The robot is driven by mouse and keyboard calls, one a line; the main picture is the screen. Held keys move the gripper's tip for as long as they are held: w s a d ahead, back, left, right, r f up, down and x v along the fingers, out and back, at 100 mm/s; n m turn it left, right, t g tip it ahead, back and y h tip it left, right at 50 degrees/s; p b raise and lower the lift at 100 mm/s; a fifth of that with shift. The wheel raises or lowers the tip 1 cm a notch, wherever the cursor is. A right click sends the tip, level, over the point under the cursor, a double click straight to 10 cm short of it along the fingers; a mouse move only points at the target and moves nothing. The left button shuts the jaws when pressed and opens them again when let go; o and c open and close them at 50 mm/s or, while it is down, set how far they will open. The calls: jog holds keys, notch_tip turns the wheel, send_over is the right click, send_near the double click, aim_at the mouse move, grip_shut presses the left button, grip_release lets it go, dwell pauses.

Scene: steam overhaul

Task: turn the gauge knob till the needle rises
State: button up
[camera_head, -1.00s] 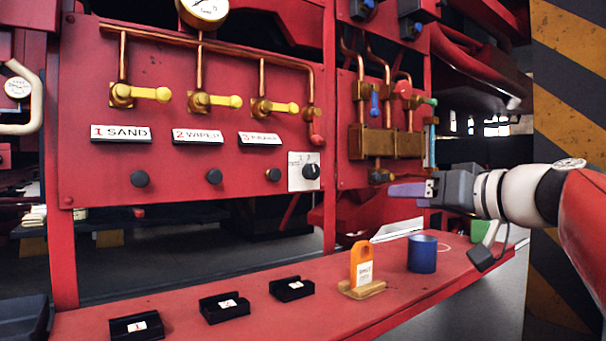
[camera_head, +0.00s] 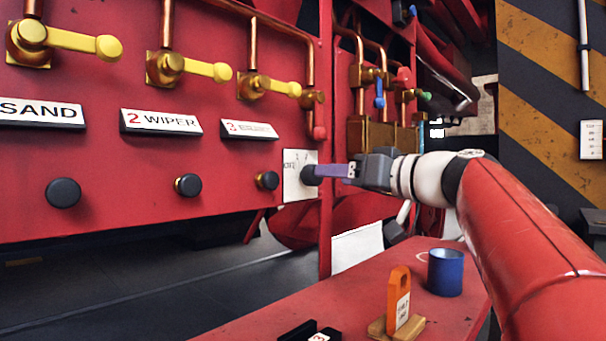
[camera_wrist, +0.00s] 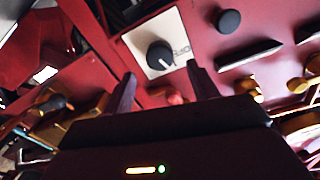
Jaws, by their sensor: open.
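The gauge knob (camera_wrist: 159,56) is a round black knob with a white pointer line, on a white plate (camera_wrist: 178,27) on the red panel. In the wrist view it sits ahead of and between my two finger tips, and the line points down and right, near dark lettering. In the head view the knob (camera_head: 310,175) shows just left of my gripper (camera_head: 322,171), whose purple fingers hide part of the plate. My gripper is open, with nothing between its fingers. I cannot tell whether the fingers touch the knob. The gauge and its needle are out of view.
Several black knobs (camera_head: 187,185) and yellow-handled valves (camera_head: 190,68) line the panel to the left. A red ledge (camera_head: 350,300) below holds a blue cup (camera_head: 445,272) and an orange tag on a wooden base (camera_head: 398,300). Pipes and small valves (camera_head: 379,100) stand right of the panel.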

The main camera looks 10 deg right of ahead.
aim_at(310, 175)
jog(key=p+x, duration=0.1)
jog(key=x, duration=0.5)
jog(key=shift+w+a, duration=0.25)
jog(key=c, duration=1)
jog(key=m, duration=0.3)
jog(key=shift+m, duration=0.4)
jog(key=shift+d+m+p, duration=0.1)
jog(key=shift+m+p, duration=0.55)
jog(key=shift+m, duration=1.25)
jog(key=shift+f, duration=0.1)
jog(key=o, duration=1)
